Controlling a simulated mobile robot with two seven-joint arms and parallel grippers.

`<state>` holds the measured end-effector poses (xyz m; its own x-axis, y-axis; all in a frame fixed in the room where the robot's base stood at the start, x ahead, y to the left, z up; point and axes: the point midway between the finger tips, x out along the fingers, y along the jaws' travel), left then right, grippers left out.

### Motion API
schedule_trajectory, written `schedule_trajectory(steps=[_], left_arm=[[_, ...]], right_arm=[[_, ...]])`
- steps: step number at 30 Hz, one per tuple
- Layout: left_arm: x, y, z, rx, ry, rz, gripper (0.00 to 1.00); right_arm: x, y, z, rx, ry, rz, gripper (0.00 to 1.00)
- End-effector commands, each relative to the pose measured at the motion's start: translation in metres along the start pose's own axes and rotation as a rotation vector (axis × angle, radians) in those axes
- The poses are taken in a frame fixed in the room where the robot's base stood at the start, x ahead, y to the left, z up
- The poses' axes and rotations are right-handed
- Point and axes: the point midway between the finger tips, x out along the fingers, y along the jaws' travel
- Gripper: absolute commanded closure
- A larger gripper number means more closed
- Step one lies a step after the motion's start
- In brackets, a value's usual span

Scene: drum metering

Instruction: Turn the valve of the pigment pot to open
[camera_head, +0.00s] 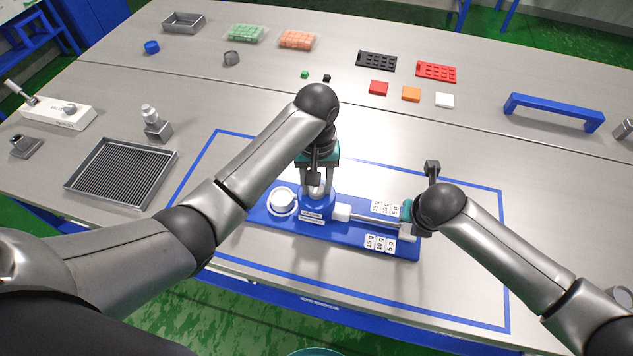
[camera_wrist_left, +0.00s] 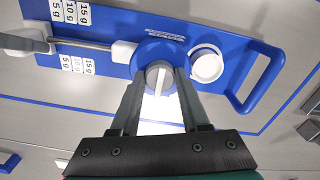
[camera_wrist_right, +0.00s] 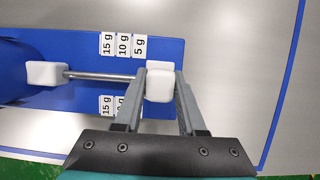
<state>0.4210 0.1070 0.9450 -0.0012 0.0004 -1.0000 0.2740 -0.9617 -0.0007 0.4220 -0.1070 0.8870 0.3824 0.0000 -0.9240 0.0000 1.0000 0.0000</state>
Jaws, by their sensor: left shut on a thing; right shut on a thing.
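The pigment pot (camera_head: 318,203) is a blue round body on a blue base plate (camera_head: 262,217) with a metal rod and a white block (camera_head: 406,231) at the rod's right end. In the left wrist view a pale grey valve knob (camera_wrist_left: 158,76) with a raised bar sits on the pot's blue top (camera_wrist_left: 150,50). My left gripper (camera_head: 315,188) points down at the pot and is shut on this knob. My right gripper (camera_head: 408,220) is shut on the white block, which the right wrist view shows between its fingers (camera_wrist_right: 160,84), just beyond the 5 g label. The left arm partly hides the pot.
A white round cap (camera_head: 283,200) stands left of the pot on the plate. Labels of 15 g, 10 g and 5 g line both sides of the rod. A ribbed tray (camera_head: 123,172) lies at left, a blue handle bar (camera_head: 553,111) at right. Table inside the blue outline is mostly clear.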

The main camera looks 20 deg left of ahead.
Motion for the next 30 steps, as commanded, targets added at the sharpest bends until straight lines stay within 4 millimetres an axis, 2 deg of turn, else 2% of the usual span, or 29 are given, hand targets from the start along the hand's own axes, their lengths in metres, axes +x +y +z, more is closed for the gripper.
schedule_trajectory(steps=[2,3,10,18,22,26,30], left_arm=[[-0.001,0.000,-0.001,-0.003,0.002,0.002,1.00],[-0.001,0.000,-0.001,-0.003,0.002,0.002,0.51],[-0.001,0.000,-0.001,-0.001,0.002,0.001,0.25],[-0.001,0.000,0.000,0.000,0.001,0.001,0.24],[-0.010,0.001,-0.001,0.000,0.003,0.003,0.24],[-0.033,0.001,-0.002,0.000,0.005,0.005,0.24],[-0.068,-0.001,-0.003,0.000,0.010,0.002,0.24]], right_arm=[[0.000,-0.001,0.001,0.001,-0.001,-0.002,1.00],[0.000,-0.001,0.000,0.001,-0.001,-0.002,1.00],[0.000,-0.001,0.000,0.001,-0.001,-0.002,1.00],[0.000,-0.001,0.000,0.001,0.000,-0.002,1.00],[0.000,-0.001,0.000,0.001,0.000,-0.002,1.00],[0.000,-0.001,0.000,0.001,0.000,-0.002,1.00],[0.000,-0.001,0.000,0.000,0.000,-0.002,1.00]])
